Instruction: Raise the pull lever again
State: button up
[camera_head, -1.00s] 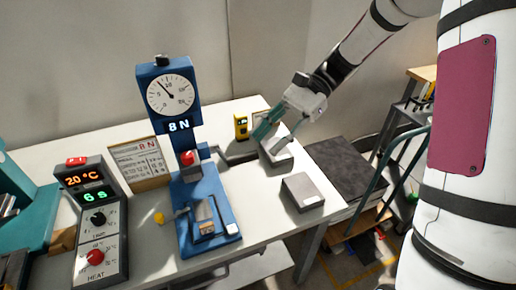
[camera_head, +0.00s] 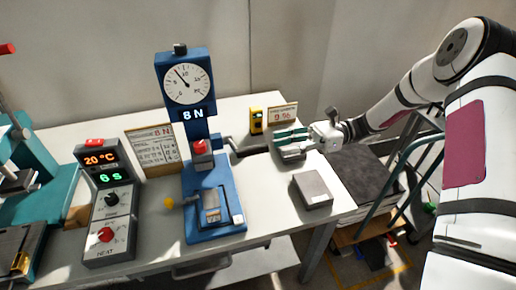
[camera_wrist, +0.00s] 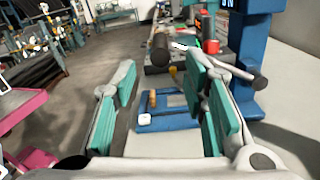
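The pull lever (camera_head: 250,148) sticks out to the right of the blue force tester (camera_head: 198,110), with its dark grip about level. In the wrist view, the lever's dark grip (camera_wrist: 160,52) and its grey rod show beyond and between my fingers, beside the blue tester (camera_wrist: 255,50). My gripper (camera_head: 282,138) is to the right of the grip, roughly level and pointing left. Its teal-padded fingers, also in the wrist view (camera_wrist: 165,100), are apart with nothing between them. The gripper does not appear to touch the lever. The tester display reads 8 N.
A grey box (camera_head: 312,188) lies near the table's right edge. A yellow device (camera_head: 256,121) and a small sign (camera_head: 283,114) stand behind the gripper. A heat control box (camera_head: 108,205) and a chart board (camera_head: 152,148) are left of the tester.

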aim_at(241, 153)
jog(key=p+x, duration=0.1)
jog(key=x, duration=0.7)
jog(key=shift+a+p, duration=0.1)
jog(key=shift+p, duration=0.25)
grip_shut()
